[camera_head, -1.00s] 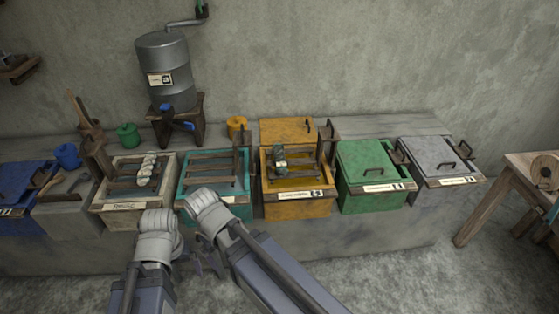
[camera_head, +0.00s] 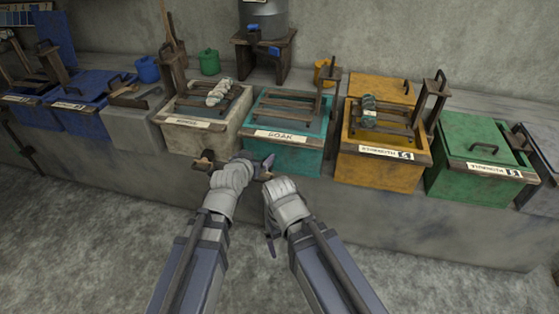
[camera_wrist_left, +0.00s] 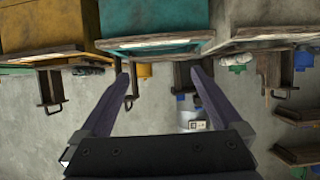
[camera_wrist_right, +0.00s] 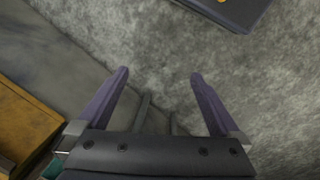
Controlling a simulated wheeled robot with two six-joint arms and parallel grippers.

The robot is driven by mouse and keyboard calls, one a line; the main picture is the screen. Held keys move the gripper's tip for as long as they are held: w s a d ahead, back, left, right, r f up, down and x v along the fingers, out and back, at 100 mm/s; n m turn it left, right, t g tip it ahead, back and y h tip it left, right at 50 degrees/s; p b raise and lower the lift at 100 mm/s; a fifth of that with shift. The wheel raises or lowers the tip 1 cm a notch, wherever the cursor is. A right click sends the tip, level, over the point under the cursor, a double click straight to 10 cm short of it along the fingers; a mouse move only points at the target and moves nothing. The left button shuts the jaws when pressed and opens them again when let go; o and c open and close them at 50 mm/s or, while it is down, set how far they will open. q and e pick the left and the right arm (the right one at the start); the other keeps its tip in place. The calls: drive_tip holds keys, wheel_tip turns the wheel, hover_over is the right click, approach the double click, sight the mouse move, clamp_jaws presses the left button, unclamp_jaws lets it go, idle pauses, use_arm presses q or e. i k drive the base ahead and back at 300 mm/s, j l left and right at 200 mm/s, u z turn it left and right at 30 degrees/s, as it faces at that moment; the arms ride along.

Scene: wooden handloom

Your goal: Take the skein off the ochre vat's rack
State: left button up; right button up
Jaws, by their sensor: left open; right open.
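The ochre vat (camera_head: 385,170) stands right of centre in the head view, its lid raised behind it. A grey-green skein (camera_head: 369,112) hangs over the vat's rack (camera_head: 395,122), towards its left side. My left gripper (camera_head: 245,159) is in front of the pale and teal vats, left of the ochre vat and apart from the skein. Its open, empty jaws show in the left wrist view (camera_wrist_left: 158,72). My right gripper (camera_head: 270,242) is lower, in front of the teal vat. Its open, empty jaws face the floor in the right wrist view (camera_wrist_right: 159,75).
A teal vat (camera_head: 290,153) stands left of the ochre vat, and a closed green vat (camera_head: 475,195) stands right. A pale vat (camera_head: 195,138) bears a white skein (camera_head: 218,92). An upright post (camera_head: 432,100) rises at the ochre rack's right. The floor (camera_head: 110,240) in front is open.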

sight(368, 120)
drive_tip(key=i+l, duration=0.1)
drive_tip(key=l, duration=0.25)
drive_tip(key=i+l, duration=0.15)
drive_tip(key=l, duration=0.2)
drive_tip(key=i+l, duration=0.1)
drive_tip(key=l, duration=0.25)
drive_tip(key=i+l, duration=0.15)
drive_tip(key=l, duration=0.25)
drive_tip(key=i+l, duration=0.1)
drive_tip(key=l, duration=0.25)
drive_tip(key=i+l, duration=0.15)
drive_tip(key=l, duration=0.2)
